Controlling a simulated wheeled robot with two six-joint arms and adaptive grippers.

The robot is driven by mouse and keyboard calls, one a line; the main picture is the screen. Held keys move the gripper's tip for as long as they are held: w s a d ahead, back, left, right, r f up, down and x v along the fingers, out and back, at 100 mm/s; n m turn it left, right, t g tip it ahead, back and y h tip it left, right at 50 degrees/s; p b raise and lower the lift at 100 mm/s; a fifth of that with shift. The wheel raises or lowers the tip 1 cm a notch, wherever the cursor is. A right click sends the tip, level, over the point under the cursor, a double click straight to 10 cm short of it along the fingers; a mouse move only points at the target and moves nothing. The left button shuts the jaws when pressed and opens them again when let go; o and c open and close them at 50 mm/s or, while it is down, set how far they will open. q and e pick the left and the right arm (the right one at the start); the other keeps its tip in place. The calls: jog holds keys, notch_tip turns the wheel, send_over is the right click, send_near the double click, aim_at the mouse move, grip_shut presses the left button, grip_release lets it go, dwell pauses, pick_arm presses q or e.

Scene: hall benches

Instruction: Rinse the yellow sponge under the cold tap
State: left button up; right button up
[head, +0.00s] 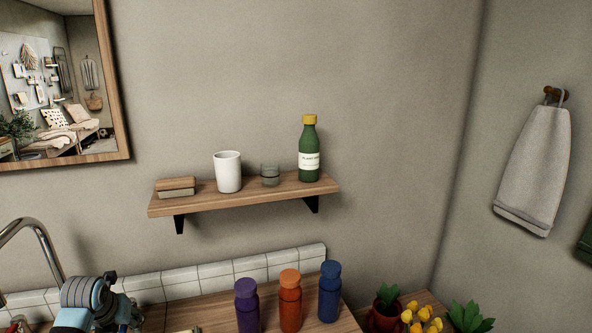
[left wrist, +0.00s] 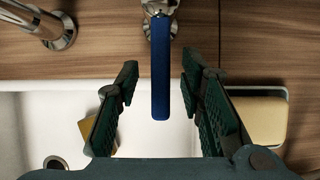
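In the left wrist view, my left gripper (left wrist: 160,68) is open, its two dark green fingers apart on either side of a blue tap lever (left wrist: 161,72). Gaps show between the lever and both fingers. A mustard-yellow block (left wrist: 88,128), which looks like the sponge, lies in the white sink (left wrist: 60,110), partly hidden behind the left finger. The chrome spout base (left wrist: 50,28) stands to the left. In the head view, the curved chrome spout (head: 38,230) rises beside my left wrist (head: 90,293); fingertips, lever and sponge are not clear there. My right gripper is out of view.
A pale yellow block in a light dish (left wrist: 262,118) sits right of the fingers. Purple (head: 247,306), orange (head: 290,302) and blue (head: 329,293) bottles stand right of my arm. A wall shelf (head: 240,200) holds a cup and green bottle above.

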pick_arm(q)
jog(key=shift+s+r, duration=0.1)
jog(key=shift+r, duration=0.05)
jog(key=shift+a+m+t+h, duration=0.35)
jog(key=shift+a+m, duration=0.3)
jog(key=shift+m, duration=0.35)
jog(key=shift+a+m+h+b, duration=0.1)
jog(key=shift+m+h+b, duration=0.25)
jog(key=shift+m, duration=0.15)
